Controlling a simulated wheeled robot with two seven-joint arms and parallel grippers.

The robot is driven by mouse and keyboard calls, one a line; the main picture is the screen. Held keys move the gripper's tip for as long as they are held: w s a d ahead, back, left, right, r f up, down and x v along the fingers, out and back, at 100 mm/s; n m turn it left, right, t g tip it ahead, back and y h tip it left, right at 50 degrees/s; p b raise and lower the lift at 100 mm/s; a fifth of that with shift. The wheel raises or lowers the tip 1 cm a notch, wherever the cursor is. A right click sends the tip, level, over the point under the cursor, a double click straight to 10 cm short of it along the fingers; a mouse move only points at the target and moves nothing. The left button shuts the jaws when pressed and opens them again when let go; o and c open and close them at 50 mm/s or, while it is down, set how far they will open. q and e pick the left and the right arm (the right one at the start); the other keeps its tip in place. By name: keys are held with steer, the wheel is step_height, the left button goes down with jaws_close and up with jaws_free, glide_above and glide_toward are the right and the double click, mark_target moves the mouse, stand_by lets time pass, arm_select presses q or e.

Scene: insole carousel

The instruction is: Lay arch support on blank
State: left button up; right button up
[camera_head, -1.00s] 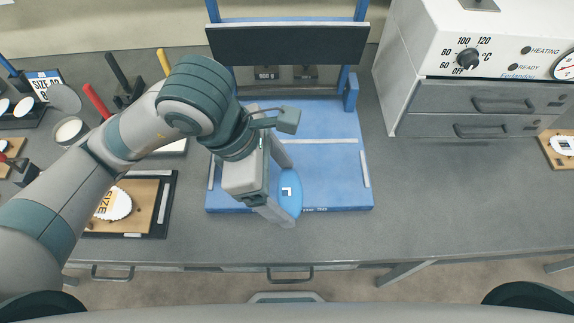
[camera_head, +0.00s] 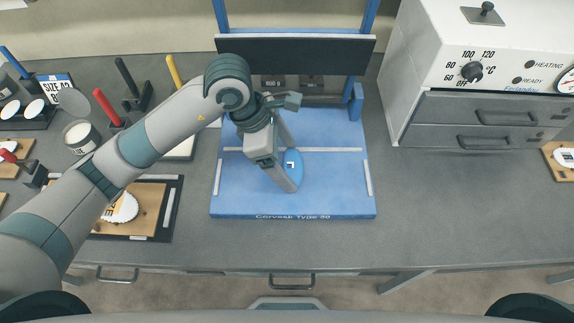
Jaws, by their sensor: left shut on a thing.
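My left gripper (camera_head: 290,162) reaches in over the blue press bed (camera_head: 325,190) and is shut on a blue rounded piece (camera_head: 294,158) with a white L mark. This piece looks like the arch support; part of it is hidden by the near finger and the gripper body. It is over the middle of the bed, but I cannot tell whether it touches the bed. I cannot make out a separate blank under it. My right gripper is not in view.
A black press plate (camera_head: 295,50) on blue posts stands behind the bed. A white oven (camera_head: 470,45) with grey drawers is at the right. A dark-framed tray (camera_head: 165,215), red-handled tools and a SIZE 42 rack (camera_head: 55,82) stand at the left.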

mark_target(286, 166)
arm_select(q)
steer(key=shift+s+f+p, duration=0.1)
steer(key=shift+f+p, duration=0.75)
steer(key=shift+f, duration=1.15)
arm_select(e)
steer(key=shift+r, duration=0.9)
arm_select(q)
steer(key=shift+f, duration=0.15)
steer(key=o, duration=0.7)
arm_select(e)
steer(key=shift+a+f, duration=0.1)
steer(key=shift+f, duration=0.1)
arm_select(q)
steer(key=shift+r, duration=0.25)
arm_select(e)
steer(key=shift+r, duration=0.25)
